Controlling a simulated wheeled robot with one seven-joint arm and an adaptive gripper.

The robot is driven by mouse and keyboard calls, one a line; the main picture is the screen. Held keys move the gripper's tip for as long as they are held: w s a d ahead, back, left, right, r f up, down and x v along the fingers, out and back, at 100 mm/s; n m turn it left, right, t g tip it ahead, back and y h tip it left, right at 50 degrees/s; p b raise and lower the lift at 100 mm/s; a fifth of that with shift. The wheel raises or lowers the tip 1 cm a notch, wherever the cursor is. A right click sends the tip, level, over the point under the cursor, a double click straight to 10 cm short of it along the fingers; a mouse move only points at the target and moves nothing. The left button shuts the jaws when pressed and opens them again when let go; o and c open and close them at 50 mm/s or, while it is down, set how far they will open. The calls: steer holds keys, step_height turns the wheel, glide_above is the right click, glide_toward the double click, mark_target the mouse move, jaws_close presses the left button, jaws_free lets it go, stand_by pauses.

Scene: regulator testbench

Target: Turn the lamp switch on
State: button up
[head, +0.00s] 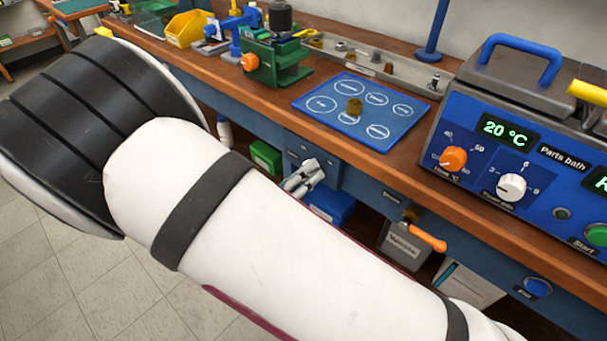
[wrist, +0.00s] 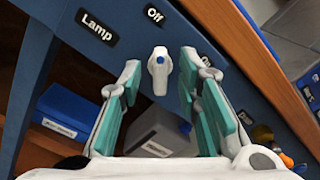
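The lamp switch (wrist: 159,72) is a small light-grey knob with a blue dot, on a dark blue panel. In the wrist view it lies between and beyond the two fingers, with a visible gap on both sides. A "Lamp" label (wrist: 97,24) is at its upper left, and an "Off" label (wrist: 154,14) is just above it. My gripper (wrist: 160,85) is open and empty, with teal pads facing each other. In the head view my gripper (head: 303,176) is at the blue panel under the bench edge, and I cannot make out the switch there.
The wooden bench edge (wrist: 262,50) runs close to the right finger. Below the panel are a blue bin (wrist: 68,112) and a grey bin (wrist: 160,130). An orange-handled valve (head: 427,237) sticks out right of my gripper. A blue mat (head: 330,105) lies on the bench above.

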steer(key=shift+c, duration=0.2)
jaws_close()
steer(key=shift+m+b, duration=0.65)
steer(key=shift+m, duration=7.25)
